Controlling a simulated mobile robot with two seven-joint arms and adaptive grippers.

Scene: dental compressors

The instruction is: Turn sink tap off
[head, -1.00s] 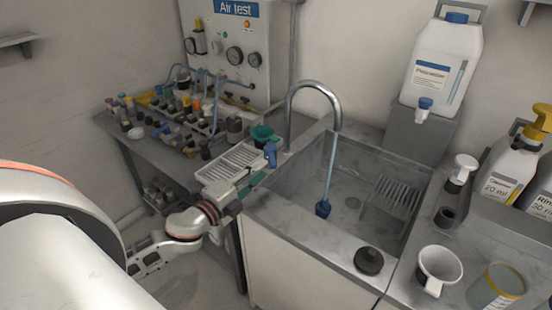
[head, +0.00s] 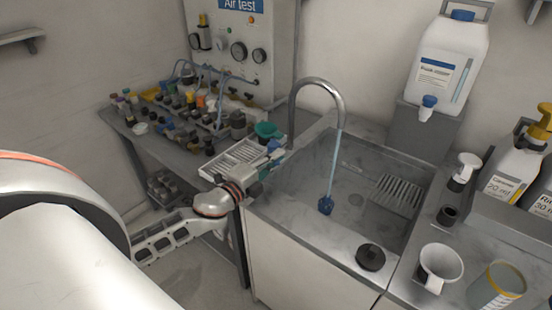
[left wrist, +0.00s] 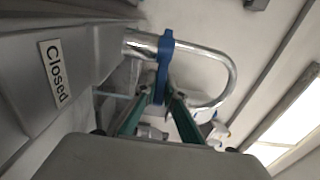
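The chrome tap (head: 318,84) arches over the sink (head: 300,190). A pale blue stream (head: 334,165) runs from its spout down to a dark blue patch in the basin. The tap's blue handle (head: 274,147) is at the sink's left rear corner, partly hidden by my left gripper (head: 268,160). In the left wrist view the blue handle (left wrist: 164,62) crosses the chrome pipe (left wrist: 205,58). My left gripper's green fingers (left wrist: 160,98) stand apart, with the handle's lower end between their tips. Contact cannot be made out. My right gripper is out of view.
A "Closed" sign (left wrist: 55,72) shows in the left wrist view. A black round object (head: 370,257) sits on the sink's front rim. A white canister (head: 446,68) stands behind right.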

